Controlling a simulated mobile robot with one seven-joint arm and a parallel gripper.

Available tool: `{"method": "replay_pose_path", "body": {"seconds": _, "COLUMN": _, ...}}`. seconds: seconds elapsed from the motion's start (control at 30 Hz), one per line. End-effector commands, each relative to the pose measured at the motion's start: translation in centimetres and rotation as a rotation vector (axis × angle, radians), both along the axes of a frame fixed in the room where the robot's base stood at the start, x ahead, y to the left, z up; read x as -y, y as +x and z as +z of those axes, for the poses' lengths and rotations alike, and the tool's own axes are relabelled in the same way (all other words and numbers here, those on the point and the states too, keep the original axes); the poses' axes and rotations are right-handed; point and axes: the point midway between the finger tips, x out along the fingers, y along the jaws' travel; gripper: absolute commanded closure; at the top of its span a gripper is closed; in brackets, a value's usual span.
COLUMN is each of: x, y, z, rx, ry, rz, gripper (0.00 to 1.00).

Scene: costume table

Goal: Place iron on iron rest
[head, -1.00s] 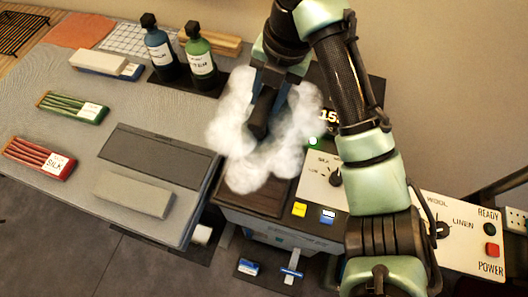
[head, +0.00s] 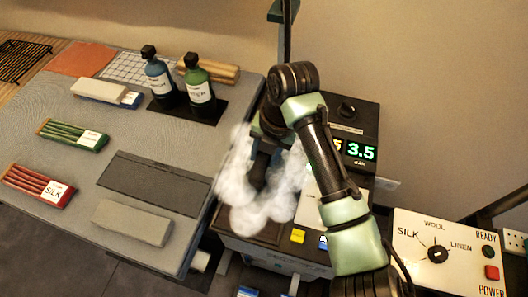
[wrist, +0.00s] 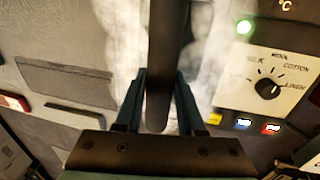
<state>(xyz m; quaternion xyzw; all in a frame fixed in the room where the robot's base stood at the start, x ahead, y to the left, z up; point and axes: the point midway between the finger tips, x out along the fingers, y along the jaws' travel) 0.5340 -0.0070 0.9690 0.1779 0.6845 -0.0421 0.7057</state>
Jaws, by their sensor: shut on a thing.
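The iron's dark handle (wrist: 164,45) runs between the two fingers of my gripper (wrist: 160,82) in the wrist view, and the gripper is shut on it. In the head view the dark iron (head: 258,172) is wrapped in white steam above the box-shaped ironing station. Steam and my arm hide its soleplate, so I cannot tell whether it touches anything. A dark brown flat surface (head: 248,232) shows on the station just below the steam. I cannot tell which part is the iron rest; a dark grey flat panel (head: 155,183) lies on the table to the left.
Two bottles (head: 158,80) (head: 198,88) stand behind and left of the steam. A light grey bar (head: 130,221) and pencil packs (head: 72,135) (head: 38,186) lie on the grey table (head: 95,165). A lit display (head: 360,150) and control panel (head: 445,250) are on the right.

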Motion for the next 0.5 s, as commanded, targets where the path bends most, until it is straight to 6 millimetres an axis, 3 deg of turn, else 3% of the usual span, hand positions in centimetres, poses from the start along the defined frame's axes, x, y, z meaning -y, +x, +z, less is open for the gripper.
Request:
{"method": "replay_pose_path", "body": {"seconds": 0.23, "x": 0.02, "y": 0.10, "z": -0.12, "rx": 0.005, "ry": 0.001, "rz": 0.000, "gripper": 1.00}}
{"method": "replay_pose_path", "body": {"seconds": 0.27, "x": -0.01, "y": -0.01, "z": -0.33, "rx": 0.000, "ry": 0.000, "rz": 0.000, "gripper": 0.60}}
{"method": "replay_pose_path", "body": {"seconds": 0.4, "x": -0.01, "y": -0.01, "z": -0.24, "rx": -0.001, "ry": -0.001, "rz": 0.000, "gripper": 0.35}}
{"method": "replay_pose_path", "body": {"seconds": 0.5, "x": -0.01, "y": -0.02, "z": -0.24, "rx": -0.001, "ry": -0.001, "rz": 0.000, "gripper": 0.32}}
